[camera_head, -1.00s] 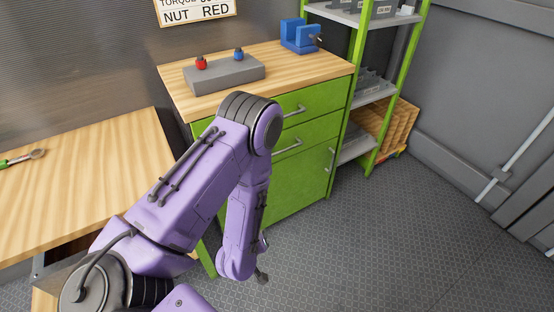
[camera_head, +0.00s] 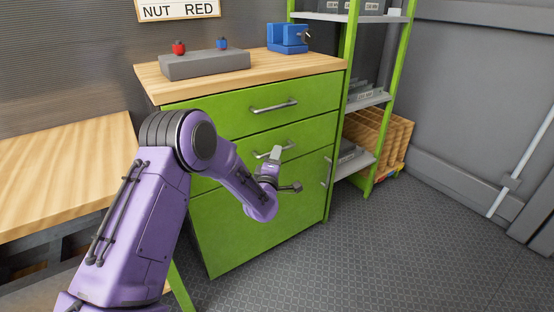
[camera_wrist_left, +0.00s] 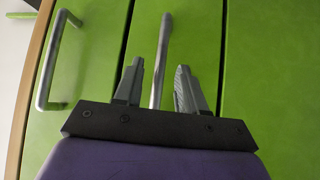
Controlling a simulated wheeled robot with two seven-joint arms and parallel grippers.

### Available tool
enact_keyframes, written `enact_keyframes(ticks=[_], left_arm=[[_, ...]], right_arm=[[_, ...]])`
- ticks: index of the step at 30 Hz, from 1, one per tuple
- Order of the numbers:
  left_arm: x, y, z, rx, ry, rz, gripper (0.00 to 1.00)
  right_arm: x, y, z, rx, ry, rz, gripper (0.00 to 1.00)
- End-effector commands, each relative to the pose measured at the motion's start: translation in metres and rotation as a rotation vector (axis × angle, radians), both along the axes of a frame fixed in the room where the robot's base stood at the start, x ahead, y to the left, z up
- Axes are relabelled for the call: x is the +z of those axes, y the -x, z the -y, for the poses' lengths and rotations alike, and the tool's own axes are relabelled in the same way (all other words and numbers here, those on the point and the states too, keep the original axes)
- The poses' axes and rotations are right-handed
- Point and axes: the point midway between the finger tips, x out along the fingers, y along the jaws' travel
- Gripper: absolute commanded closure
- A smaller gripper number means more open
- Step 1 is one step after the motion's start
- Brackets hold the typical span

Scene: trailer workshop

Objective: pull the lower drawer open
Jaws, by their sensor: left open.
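The green cabinet's lower drawer (camera_head: 311,134) is closed, and its metal bar handle (camera_head: 288,147) is partly hidden behind my left gripper. My left gripper (camera_head: 283,172) is open in front of this drawer, its fingers pointing toward the cabinet. In the left wrist view, the lower drawer handle (camera_wrist_left: 165,42) appears between the two spread fingers (camera_wrist_left: 160,85). I cannot tell whether either finger touches it. The upper drawer (camera_head: 225,108) is also closed, with its own handle (camera_wrist_left: 44,85) off to the left in the wrist view. My right gripper is out of view.
Below the drawers is a closed green door (camera_head: 225,235) with a vertical handle (camera_head: 327,170). The wooden top (camera_head: 150,75) holds a grey block (camera_head: 205,64) and a blue vise (camera_head: 288,37). Green shelving stands to the right. The floor (camera_head: 330,260) in front is clear.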

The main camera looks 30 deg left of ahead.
Motion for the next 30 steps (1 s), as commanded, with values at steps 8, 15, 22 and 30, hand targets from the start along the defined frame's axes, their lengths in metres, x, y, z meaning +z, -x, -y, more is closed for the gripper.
enact_keyframes(ticks=[8, 15, 22, 30], left_arm=[[0.001, -0.014, -0.006, 0.001, 0.001, -0.002, 0.6], [0.001, -0.014, -0.006, 0.001, 0.0, -0.002, 0.96], [0.001, -0.014, -0.005, 0.001, 0.0, -0.003, 1.0], [0.002, -0.009, 0.016, 0.0, 0.001, -0.004, 1.0]], right_arm=[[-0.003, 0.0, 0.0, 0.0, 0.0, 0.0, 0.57], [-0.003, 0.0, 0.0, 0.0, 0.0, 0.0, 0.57], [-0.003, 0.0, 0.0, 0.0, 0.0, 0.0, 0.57], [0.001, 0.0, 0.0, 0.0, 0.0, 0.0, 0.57]])
